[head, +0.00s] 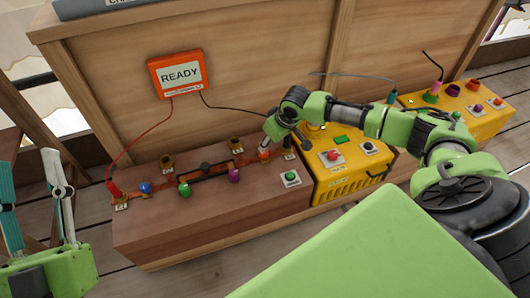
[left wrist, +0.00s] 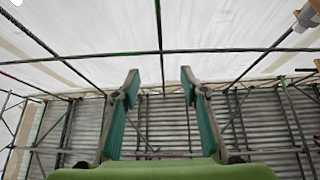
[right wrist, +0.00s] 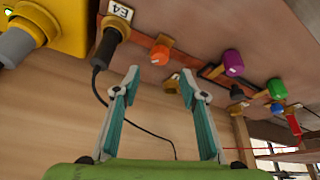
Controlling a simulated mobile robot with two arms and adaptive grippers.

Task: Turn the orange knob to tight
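The orange knob (head: 264,154) sits on the wooden bench box, toward the right end of the copper strip. My right gripper (head: 283,142) is over that end, with a finger near the knob. In the right wrist view the orange knob (right wrist: 160,54) appears just beyond the gap between the open, empty fingertips of my right gripper (right wrist: 160,78), with no clear contact. The knob's tight mark cannot be read. My left gripper (head: 38,200) is open and empty at the far left, away from the bench; the left wrist view shows its spread fingers (left wrist: 159,82).
Purple (head: 234,175), green (head: 184,189) and blue (head: 145,187) knobs share the strip. A black E4 plug (right wrist: 112,38) with a cable stands near the orange knob. A READY display (head: 181,74) hangs behind. A yellow box (head: 345,182) stands to the right.

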